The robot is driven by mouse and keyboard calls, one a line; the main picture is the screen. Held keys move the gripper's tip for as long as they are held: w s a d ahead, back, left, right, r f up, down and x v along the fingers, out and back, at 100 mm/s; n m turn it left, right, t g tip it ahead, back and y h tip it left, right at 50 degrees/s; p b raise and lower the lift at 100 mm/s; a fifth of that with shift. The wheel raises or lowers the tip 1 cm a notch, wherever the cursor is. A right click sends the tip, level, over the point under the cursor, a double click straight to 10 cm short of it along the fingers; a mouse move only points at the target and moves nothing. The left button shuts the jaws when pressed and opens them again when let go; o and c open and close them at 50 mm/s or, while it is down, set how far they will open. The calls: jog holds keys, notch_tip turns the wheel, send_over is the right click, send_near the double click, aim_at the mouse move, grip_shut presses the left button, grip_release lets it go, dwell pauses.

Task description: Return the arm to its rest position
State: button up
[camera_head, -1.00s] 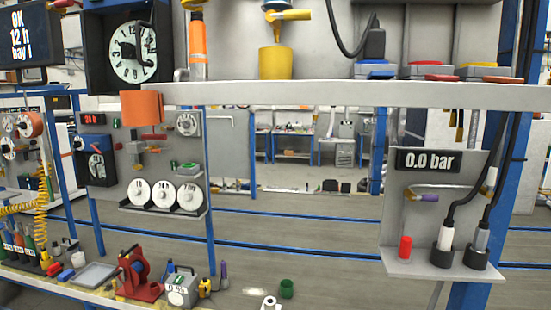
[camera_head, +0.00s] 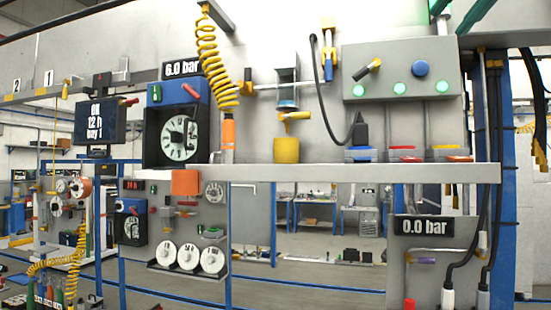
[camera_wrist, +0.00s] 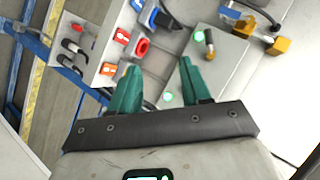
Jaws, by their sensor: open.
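My gripper (camera_wrist: 160,64) shows in the wrist view with its two teal fingers spread apart and nothing between them. The fingers point towards the grey control box (camera_wrist: 215,55), with its green lights and lever, and the shelf with coloured sockets. In the head view, teal fingers of my gripper (camera_head: 449,21) show at the top right edge, above the control box (camera_head: 400,75). The rest of my arm is mostly out of the head view.
A long grey shelf (camera_head: 330,172) crosses the head view, carrying a yellow cup (camera_head: 286,150), sockets and a black dial clock (camera_head: 178,138). A coiled yellow hose (camera_head: 208,55) hangs at the upper left. Black cables hang beside the blue post (camera_head: 508,200) at right.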

jog(key=w+f+n+g, duration=0.1)
jog(key=w+f, duration=0.4)
jog(key=f, duration=0.6)
jog(key=w+d+f+g+b, duration=0.1)
jog(key=w+f, duration=0.3)
jog(key=f, duration=0.6)
jog(key=w+f+n+g, duration=0.1)
jog(key=w+f, duration=0.4)
jog(key=f, duration=0.6)
jog(key=s+a+f+n+g+b, duration=0.1)
jog(key=s+f, duration=0.1)
jog(key=f, duration=1.4)
jog(key=s+a+f+n+g+b, duration=0.1)
jog(key=f, duration=1.4)
jog(key=s+a+f+n+g+h+b, duration=0.1)
jog(key=s+f+n+g, duration=0.1)
jog(key=s+f, duration=1)
jog(key=s+a+f+n+g, duration=0.1)
jog(key=s+f, duration=0.8)
jog(key=f, duration=0.6)
jog(key=s+f+n+g+h, duration=0.1)
jog(key=s+f, duration=0.3)
jog(key=s, duration=0.8)
jog(key=s+d+f+n+g+b, duration=0.1)
jog(key=s+f, duration=0.4)
jog(key=s, duration=0.8)
jog(key=shift+d+n+g+h, duration=0.2)
jog(key=shift+n+g+h, duration=0.2)
jog(key=shift+g, duration=0.1)
